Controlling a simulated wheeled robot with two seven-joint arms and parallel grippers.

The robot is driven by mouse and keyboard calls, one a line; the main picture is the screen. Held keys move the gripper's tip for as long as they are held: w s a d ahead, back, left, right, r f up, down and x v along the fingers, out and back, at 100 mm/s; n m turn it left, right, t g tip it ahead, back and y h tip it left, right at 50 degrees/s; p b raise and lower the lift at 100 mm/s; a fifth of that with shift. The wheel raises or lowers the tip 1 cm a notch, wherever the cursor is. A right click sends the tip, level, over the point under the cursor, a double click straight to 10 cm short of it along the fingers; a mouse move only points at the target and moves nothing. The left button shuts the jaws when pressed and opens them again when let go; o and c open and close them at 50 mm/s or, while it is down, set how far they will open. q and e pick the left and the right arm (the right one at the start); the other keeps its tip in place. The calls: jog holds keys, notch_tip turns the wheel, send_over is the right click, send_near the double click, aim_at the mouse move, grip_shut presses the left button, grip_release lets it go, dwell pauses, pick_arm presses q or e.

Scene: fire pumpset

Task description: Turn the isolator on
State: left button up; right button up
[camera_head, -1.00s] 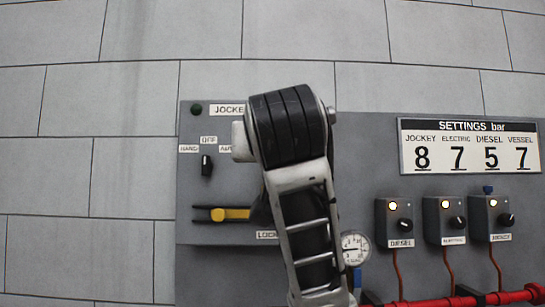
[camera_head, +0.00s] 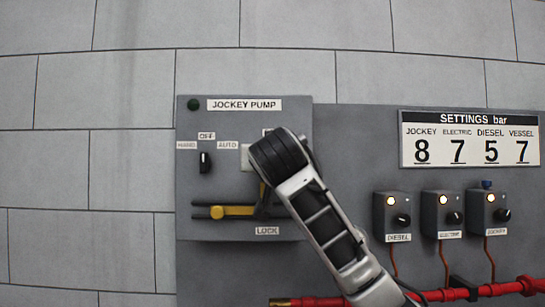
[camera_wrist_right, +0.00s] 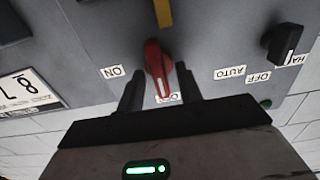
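The isolator's red handle (camera_wrist_right: 157,66) shows in the right wrist view, on the grey panel. It points down in that picture, at a small label (camera_wrist_right: 168,99) that is partly hidden. The ON label (camera_wrist_right: 111,72) is to its left. My right gripper (camera_wrist_right: 159,72) is open, with one dark finger on each side of the handle; I cannot tell whether either finger touches it. In the head view my right arm hides the red handle on the jockey pump panel (camera_head: 220,125). My left gripper is in neither view.
A black selector knob (camera_head: 205,162) marked HAND, OFF and AUTO is left of my arm; it also shows in the wrist view (camera_wrist_right: 284,44). A yellow lever (camera_head: 232,211) sits above the LOCK label. Diesel (camera_head: 398,215) and electric (camera_head: 449,213) boxes and red pipes (camera_head: 510,289) are at right.

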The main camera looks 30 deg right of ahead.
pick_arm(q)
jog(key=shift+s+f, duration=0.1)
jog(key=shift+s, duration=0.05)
pick_arm(e)
jog(key=c, duration=0.6)
